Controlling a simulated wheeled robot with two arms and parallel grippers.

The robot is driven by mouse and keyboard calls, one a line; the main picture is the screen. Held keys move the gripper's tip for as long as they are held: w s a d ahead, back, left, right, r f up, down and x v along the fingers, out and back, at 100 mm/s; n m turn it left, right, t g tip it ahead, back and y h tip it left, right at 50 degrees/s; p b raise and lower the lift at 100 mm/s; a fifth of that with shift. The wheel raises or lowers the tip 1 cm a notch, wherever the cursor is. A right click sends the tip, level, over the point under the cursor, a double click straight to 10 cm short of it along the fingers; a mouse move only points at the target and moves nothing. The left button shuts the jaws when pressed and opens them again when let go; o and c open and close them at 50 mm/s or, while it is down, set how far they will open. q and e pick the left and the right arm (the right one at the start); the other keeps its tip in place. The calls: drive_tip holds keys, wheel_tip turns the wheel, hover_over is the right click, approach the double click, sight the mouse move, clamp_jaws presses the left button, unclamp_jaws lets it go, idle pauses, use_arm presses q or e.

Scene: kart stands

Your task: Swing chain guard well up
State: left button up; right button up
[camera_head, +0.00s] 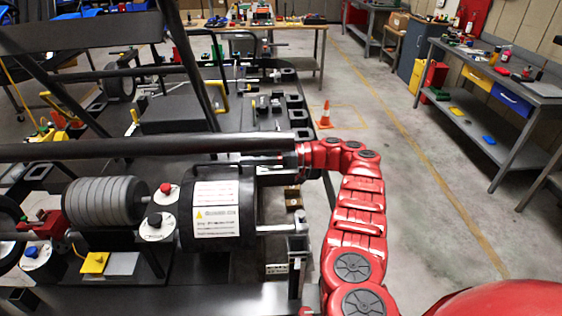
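A black, rounded cover that appears to be the chain guard (246,212) sits on the kart stand at lower centre, with a white warning label (216,208) on its face. It looks lowered. My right arm, red, comes up from the lower right and bends left at the top. My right gripper (262,162) is dark and lies at the upper right edge of the guard, just under a long black tube. Its fingertips blend with the dark guard, so I cannot tell whether they touch it or how far apart they are. My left gripper is not in view.
The long black tube (120,149) crosses just above the guard. A ribbed grey cylinder (104,202) and red and black knobs are left of the guard. An orange cone (325,116) stands behind. A workbench (470,66) is at right. Open floor lies between.

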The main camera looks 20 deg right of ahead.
drive_tip(key=b+v, duration=0.3)
drive_tip(key=v, duration=0.6)
drive_tip(key=shift+d, duration=0.3)
drive_tip(key=shift+s, duration=0.15)
